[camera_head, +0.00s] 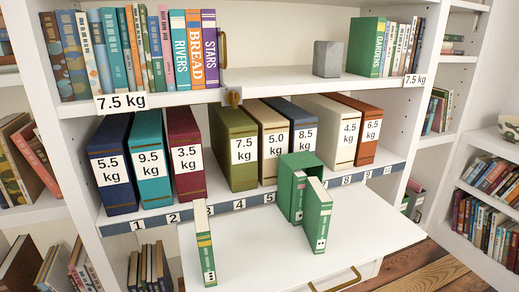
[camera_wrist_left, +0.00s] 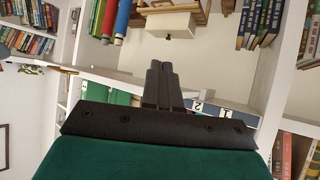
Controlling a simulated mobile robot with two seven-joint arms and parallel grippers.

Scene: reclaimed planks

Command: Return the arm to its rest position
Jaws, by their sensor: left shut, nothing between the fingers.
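My left gripper (camera_wrist_left: 161,82) shows in the left wrist view, with its two dark fingers shut together and nothing between them. The fingers appear in front of a white shelf edge with number labels 1 and 2 near them. No arm or gripper shows in the head view. My right gripper is in neither view.
The head view shows a bookcase with a row of weight-labelled binders (camera_head: 237,147). Below, a white pull-out board (camera_head: 270,250) holds a thin green book (camera_head: 205,245) and a green slipcase (camera_head: 293,185) with a leaning green book (camera_head: 316,215). A grey block (camera_head: 327,59) stands above.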

